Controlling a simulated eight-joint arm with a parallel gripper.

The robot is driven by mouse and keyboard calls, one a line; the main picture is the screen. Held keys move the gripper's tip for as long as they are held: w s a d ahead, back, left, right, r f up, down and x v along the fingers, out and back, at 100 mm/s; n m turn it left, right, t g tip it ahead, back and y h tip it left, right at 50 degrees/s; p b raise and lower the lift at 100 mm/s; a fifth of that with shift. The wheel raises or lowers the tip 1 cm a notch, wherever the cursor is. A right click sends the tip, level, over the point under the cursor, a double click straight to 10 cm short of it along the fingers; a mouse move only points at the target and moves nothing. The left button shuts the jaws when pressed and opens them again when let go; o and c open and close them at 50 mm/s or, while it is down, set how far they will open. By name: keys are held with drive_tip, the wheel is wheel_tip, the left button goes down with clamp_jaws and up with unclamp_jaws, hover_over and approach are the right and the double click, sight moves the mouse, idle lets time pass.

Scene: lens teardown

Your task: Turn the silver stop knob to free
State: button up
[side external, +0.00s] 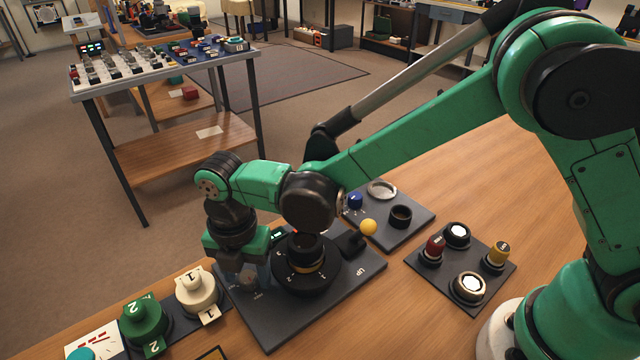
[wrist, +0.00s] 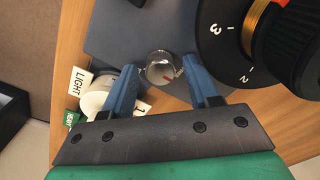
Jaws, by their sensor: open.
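The silver stop knob (wrist: 163,68) is a small round metal knob with a red mark, standing on a dark grey plate (wrist: 115,40) in the wrist view. The red mark points toward the lower right of that view. My gripper (wrist: 160,66) is open, with one blue finger on each side of the knob and a gap between each finger and it. In the side external view, my gripper (side external: 246,278) is low over the left part of the plate (side external: 340,300). It largely hides the knob there. I cannot read a free marking by the knob.
A large black numbered dial with a gold ring (side external: 306,264) stands close to my gripper. Open wood lies at the front right.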

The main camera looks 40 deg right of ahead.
sight(250, 274)
drive_tip(key=m, duration=2.2)
drive_tip(key=shift+r+m, duration=0.3)
drive_tip(key=shift+m, duration=0.4)
drive_tip(key=r, duration=0.5)
drive_tip(key=shift+d+r, duration=0.2)
drive_tip(key=shift+r, duration=0.1)
drive_tip(key=s+d+r+m+t, duration=0.1)
drive_tip(key=s+d+r+t, duration=0.1)
drive_tip(key=d, duration=0.5)
drive_tip(key=s+d+r+m+t, duration=0.1)
drive_tip(key=s+d+t, duration=0.1)
drive_tip(key=d, duration=0.5)
drive_tip(key=s+d+r+m+t, duration=0.1)
drive_tip(key=s+d+r+t, duration=0.1)
drive_tip(key=d, duration=0.5)
drive_tip(key=shift+s+r+t, duration=0.15)
drive_tip(key=shift+r+t, duration=0.2)
drive_tip(key=shift+t, duration=0.25)
drive_tip(key=shift+d, duration=0.1)
